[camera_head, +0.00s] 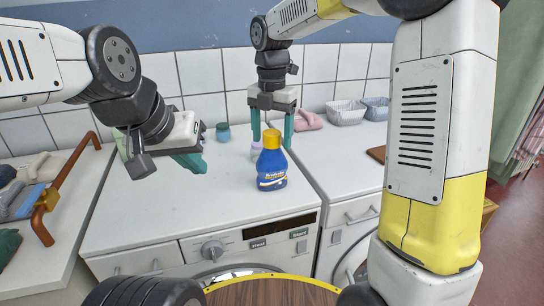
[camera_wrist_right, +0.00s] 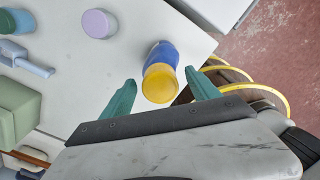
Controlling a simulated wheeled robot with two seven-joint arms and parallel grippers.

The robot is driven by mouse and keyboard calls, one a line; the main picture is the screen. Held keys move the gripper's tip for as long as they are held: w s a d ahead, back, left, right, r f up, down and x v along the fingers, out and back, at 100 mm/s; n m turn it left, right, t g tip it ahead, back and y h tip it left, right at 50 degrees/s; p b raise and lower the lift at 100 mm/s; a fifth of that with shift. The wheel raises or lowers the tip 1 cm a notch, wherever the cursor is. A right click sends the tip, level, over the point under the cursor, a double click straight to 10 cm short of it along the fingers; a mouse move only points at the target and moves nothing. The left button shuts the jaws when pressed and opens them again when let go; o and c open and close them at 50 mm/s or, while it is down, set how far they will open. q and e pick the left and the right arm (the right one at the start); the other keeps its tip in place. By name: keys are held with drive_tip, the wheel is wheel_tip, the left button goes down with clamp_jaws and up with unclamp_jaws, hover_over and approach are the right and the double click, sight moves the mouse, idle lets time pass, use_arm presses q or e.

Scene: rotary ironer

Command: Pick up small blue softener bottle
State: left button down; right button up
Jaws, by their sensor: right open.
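The small blue softener bottle (camera_head: 271,172) with a yellow cap stands upright on the white washing machine top, near its front right corner. In the right wrist view the blue bottle (camera_wrist_right: 163,55) shows cap-first between and beyond the fingertips, apart from both. My right gripper (camera_head: 273,137) is open, its teal fingers pointing down just behind and above the bottle in the head view; it also shows in the right wrist view (camera_wrist_right: 160,88). My left gripper (camera_head: 185,162) hangs over the left part of the machine top, away from the bottle; its finger gap is unclear.
A lilac container (camera_head: 256,150) stands just behind the bottle, and a teal jar (camera_head: 223,132) is further back. A blue-grey scoop (camera_wrist_right: 25,59) and green box (camera_wrist_right: 14,112) show in the wrist view. Baskets (camera_head: 346,112) and a pink cloth (camera_head: 307,121) lie back right.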

clamp_jaws()
drive_tip(key=shift+r, duration=0.15)
idle(0.4)
